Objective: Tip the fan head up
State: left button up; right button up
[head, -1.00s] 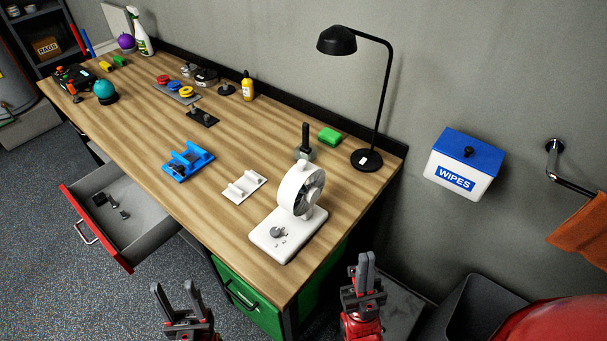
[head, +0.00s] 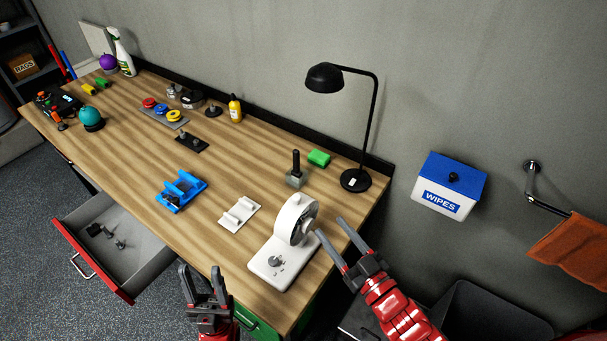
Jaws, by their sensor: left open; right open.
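The white desk fan has a round head (head: 297,219) on a flat white base (head: 281,265) with a grey knob, near the right front end of the wooden workbench. The head faces right in the picture. My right gripper (head: 329,228) is open, its fingers pointing up and left, just right of the fan head. One fingertip lies very close to the head's right side; I cannot tell whether it touches. My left gripper (head: 201,270) is open and empty in front of the bench's front edge, left of the fan base.
A white holder (head: 239,214) and a blue cradle (head: 181,190) lie left of the fan. An open drawer (head: 120,246) juts out at front left.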

aim_at(298, 201)
jog(key=shift+g+h, duration=0.3)
jog(key=shift+g, duration=0.1)
jog(key=w+a+b, duration=0.1)
jog(key=w+b, duration=0.1)
jog(key=w+a+f+b, duration=0.1)
jog(key=w+a+b, duration=0.1)
jog(key=w+a+f+b, duration=0.1)
jog(key=w+a+b, duration=0.1)
jog(key=w, duration=0.1)
jog(key=shift+w+a+f, duration=0.1)
jog(key=shift+a, duration=0.15)
jog(key=x, duration=0.2)
jog(key=p+x, duration=0.1)
jog(key=x, duration=0.2)
jog(key=p+x, duration=0.1)
jog(key=x, duration=0.1)
jog(key=shift+w+r, duration=0.25)
jog(key=shift+r, duration=0.1)
jog(key=shift+w+a+f, duration=0.1)
jog(key=shift+w+a, duration=0.15)
jog(key=shift+w, duration=0.05)
grip_shut()
